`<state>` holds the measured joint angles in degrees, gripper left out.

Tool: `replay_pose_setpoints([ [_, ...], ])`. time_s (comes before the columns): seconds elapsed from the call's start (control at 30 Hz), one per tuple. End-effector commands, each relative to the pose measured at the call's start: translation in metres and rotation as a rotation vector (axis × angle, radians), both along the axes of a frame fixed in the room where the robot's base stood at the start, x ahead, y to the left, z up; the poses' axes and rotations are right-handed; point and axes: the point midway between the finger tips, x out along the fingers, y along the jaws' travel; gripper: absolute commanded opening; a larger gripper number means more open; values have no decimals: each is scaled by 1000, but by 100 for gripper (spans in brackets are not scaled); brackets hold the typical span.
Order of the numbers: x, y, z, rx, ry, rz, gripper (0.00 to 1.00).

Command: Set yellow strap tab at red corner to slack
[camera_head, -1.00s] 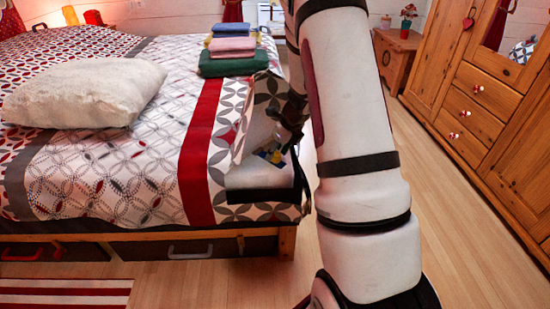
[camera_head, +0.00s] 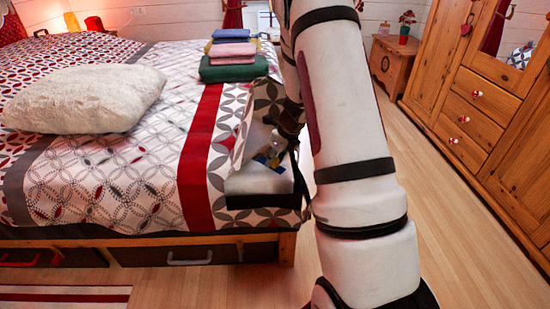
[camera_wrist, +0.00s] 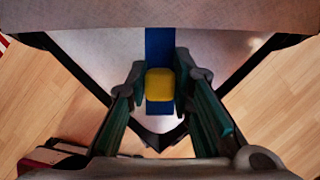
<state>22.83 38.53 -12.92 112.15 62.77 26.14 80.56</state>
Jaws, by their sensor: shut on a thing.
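In the wrist view a yellow tab (camera_wrist: 160,84) sits on a blue strap (camera_wrist: 159,48) at the corner of the mattress. My gripper (camera_wrist: 160,88) has one finger on each side of the yellow tab and is shut on it. In the head view my gripper (camera_head: 287,133) is at the turned-back cover at the bed's near right corner, partly hidden by my arm. A bit of the blue strap and yellow tab (camera_head: 272,158) shows just below it. No red corner marking is clear in the wrist view.
The bed (camera_head: 120,180) fills the left side, with a white pillow (camera_head: 85,98) and folded cloths (camera_head: 232,55) on it. A wooden wardrobe (camera_head: 480,100) stands at the right.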

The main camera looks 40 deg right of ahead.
Motion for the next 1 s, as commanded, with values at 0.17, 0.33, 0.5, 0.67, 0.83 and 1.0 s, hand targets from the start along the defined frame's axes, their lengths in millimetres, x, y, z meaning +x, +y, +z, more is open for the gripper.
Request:
replay_pose_setpoints([
  [0.17, 17, 3, 2, 0, 0, 0, 0],
  [0.33, 21, 4, 1, -1, -1, -3, 0],
  [0.5, 21, 4, 0, 0, -1, -2, 0],
  [0.67, 21, 4, 0, 0, -1, -1, 42],
  [0.83, 21, 4, 0, 0, -1, -1, 42],
  [1.0, 19, 4, 6, -1, -1, 1, 42],
])
